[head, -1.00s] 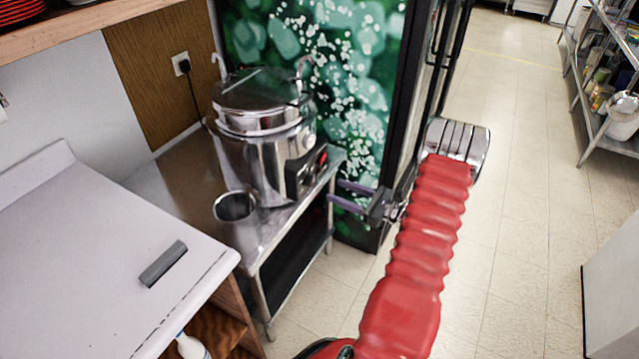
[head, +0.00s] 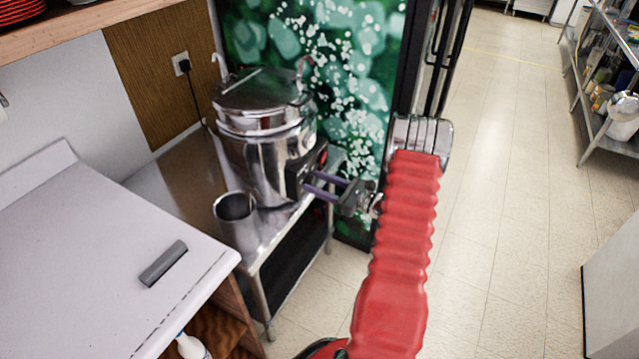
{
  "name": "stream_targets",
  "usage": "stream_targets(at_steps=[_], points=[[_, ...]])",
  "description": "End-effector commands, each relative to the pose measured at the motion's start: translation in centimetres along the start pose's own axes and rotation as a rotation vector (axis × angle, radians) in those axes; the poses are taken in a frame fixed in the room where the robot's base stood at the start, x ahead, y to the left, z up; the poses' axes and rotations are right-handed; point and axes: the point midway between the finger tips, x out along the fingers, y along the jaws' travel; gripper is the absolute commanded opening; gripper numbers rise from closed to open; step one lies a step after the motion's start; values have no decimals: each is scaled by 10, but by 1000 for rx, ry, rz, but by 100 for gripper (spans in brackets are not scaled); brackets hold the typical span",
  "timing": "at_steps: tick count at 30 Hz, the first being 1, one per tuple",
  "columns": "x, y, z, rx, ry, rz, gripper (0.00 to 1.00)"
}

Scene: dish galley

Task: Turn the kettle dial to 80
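The kettle (head: 265,150) is a large shiny steel pot with a lid, standing on a steel side table. Its dark control panel (head: 294,180) faces right, toward my gripper. The dial on it is hidden or too small to make out, and no numbers are readable. My gripper (head: 312,184) has two purple-grey fingers pointing left at the panel. The fingers are apart with a gap between them, and their tips are at or very near the panel. I cannot tell whether they touch it.
A steel cup (head: 237,218) stands in front of the kettle on the steel table (head: 180,170). A white counter (head: 90,250) with a grey block (head: 163,264) is at the left. A green patterned panel (head: 345,60) stands behind.

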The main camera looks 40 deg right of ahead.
Motion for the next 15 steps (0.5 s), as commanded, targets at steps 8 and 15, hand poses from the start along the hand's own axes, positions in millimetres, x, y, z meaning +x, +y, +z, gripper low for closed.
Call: stream_targets(at_steps=[8, 15], points=[[0, 0, 0, 0, 0, 0, 26], [0, 0, 0, 0, 0, -1, 9]])
